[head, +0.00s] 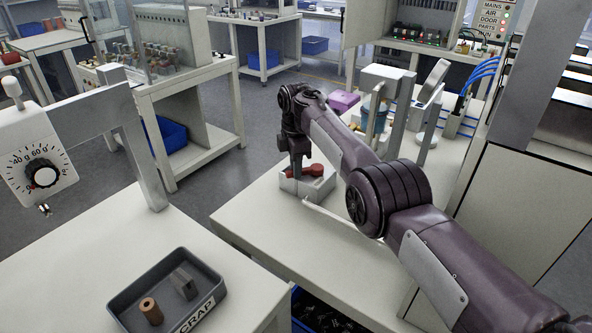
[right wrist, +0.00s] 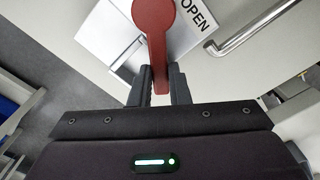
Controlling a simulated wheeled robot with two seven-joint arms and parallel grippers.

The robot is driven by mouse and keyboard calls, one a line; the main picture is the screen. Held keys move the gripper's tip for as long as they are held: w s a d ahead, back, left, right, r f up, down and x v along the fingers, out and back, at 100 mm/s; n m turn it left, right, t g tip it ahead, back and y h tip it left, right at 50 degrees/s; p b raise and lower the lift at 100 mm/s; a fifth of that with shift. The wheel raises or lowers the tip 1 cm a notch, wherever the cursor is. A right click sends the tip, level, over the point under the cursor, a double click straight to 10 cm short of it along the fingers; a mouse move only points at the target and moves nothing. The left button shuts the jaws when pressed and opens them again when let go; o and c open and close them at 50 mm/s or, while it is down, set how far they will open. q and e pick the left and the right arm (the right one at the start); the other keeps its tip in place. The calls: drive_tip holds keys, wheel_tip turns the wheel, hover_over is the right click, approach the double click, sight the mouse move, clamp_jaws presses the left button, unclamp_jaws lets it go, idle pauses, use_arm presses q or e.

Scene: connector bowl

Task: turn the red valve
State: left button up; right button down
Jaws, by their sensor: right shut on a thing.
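The red valve (head: 312,170) is a lever with a round hub on a grey block (head: 295,185) on the white table at the middle of the head view. In the right wrist view the red valve (right wrist: 153,20) has its round hub at the top and its handle running down between my fingers. My right gripper (right wrist: 158,88) is shut on the handle end. In the head view my right gripper (head: 297,165) points down at the valve's left end, and its fingertips are hard to make out. The word OPEN shows beside the hub. My left gripper is not in view.
A metal rail (head: 335,222) runs along the table beside the valve block. A blue-grey bucket (head: 375,116) and upright metal posts stand behind my right arm. A grey scrap tray (head: 165,290) and a dial scale (head: 40,172) are at the left.

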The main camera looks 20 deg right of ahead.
drive_tip(key=c, duration=1.4)
unclamp_jaws()
drive_tip(key=shift+o, duration=0.2)
drive_tip(key=shift+r, duration=3.9)
drive_tip(key=shift+c, duration=0.2)
